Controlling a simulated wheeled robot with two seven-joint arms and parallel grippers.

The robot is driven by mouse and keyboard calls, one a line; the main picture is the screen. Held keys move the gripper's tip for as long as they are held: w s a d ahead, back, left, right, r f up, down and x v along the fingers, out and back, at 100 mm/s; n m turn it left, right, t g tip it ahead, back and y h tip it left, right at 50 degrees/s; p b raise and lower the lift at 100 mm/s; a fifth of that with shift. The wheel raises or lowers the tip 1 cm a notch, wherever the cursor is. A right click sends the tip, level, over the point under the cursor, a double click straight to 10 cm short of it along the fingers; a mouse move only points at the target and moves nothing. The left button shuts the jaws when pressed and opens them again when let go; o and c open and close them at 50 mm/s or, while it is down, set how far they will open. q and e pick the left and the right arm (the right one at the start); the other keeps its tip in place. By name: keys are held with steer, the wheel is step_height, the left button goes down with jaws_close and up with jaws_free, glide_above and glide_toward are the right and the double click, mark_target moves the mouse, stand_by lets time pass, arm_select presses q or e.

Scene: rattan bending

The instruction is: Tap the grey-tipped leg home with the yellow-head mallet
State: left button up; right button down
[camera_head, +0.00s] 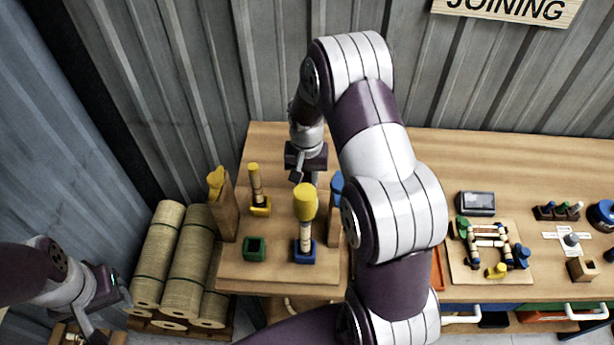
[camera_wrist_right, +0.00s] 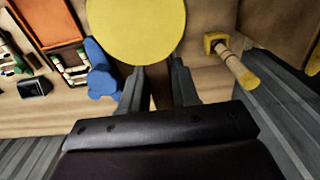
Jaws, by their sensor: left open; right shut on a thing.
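My right gripper (camera_head: 306,172) is shut on a brown handle (camera_wrist_right: 160,92), which shows between its fingers in the right wrist view (camera_wrist_right: 160,75). A large yellow mallet head (camera_wrist_right: 136,28) sits just beyond the fingers; in the head view the yellow head (camera_head: 305,202) is directly above a pale leg (camera_head: 305,241). The leg stands upright in a blue block (camera_head: 304,256). My left gripper (camera_head: 112,316) is open and empty at lower left, away from the bench.
A yellow-topped leg (camera_head: 255,182) stands in a yellow block (camera_head: 260,208). A green block (camera_head: 254,248) is empty. A blue-headed tool (camera_head: 337,184) stands close by on the right. A wooden post (camera_head: 224,212) with a yellow top is at left.

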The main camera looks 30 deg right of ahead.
step_height(320, 180, down, 3)
steer(key=shift+f+b, duration=0.15)
steer(key=shift+b, duration=1)
step_height(320, 180, up, 4)
steer(key=p, duration=0.3)
steer(key=shift+f, duration=0.15)
steer(key=shift+f+b, duration=0.35)
steer(key=shift+f, duration=0.1)
steer(key=shift+f, duration=0.1)
